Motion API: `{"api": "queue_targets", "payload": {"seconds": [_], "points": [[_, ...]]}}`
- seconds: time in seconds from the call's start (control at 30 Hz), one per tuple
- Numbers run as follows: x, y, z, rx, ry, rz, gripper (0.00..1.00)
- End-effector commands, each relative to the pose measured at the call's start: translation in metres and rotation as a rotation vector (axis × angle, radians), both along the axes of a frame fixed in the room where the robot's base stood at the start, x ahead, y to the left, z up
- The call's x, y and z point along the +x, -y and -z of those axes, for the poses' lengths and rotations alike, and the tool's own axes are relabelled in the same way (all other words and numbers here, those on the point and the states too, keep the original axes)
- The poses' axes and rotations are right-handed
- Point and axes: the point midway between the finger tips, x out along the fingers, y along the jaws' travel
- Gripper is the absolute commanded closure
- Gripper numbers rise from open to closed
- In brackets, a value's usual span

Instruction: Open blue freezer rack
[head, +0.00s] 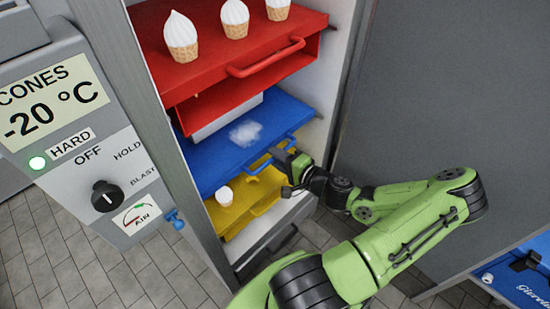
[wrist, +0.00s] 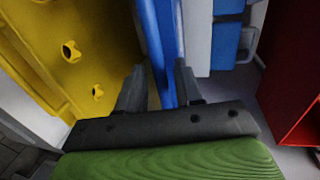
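The blue freezer rack (head: 208,160) is the middle shelf in the tall freezer in the head view, below the red rack and above the yellow one. Its blue handle (head: 262,159) runs along its front edge. My gripper (head: 297,171) is at the right part of this handle. In the wrist view, the blue handle (wrist: 168,85) passes between the two dark fingers of my gripper (wrist: 162,85). The fingers are apart, with a small gap seeming to show on the left of the handle. A whitish frost patch (head: 245,133) is on the blue rack.
The red rack (head: 200,62) above holds several cones. The yellow rack (head: 230,219) below has holes and one cone (head: 224,196). A control panel (head: 75,140) stands left. The open grey door (head: 440,90) is to the right, behind my arm.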

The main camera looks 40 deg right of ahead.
Motion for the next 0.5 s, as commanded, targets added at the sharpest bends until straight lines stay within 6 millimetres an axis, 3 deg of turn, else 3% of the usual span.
{"api": "queue_targets", "payload": {"seconds": [0.1, 0.37, 0.5], "points": [[0.0105, -0.0008, 0.0022, 0.002, 0.001, -0.001, 0.65], [0.012, -0.0003, 0.002, 0.001, 0.0, 0.001, 0.65], [0.0118, -0.0004, 0.002, 0.001, 0.0, 0.0, 0.86]]}}
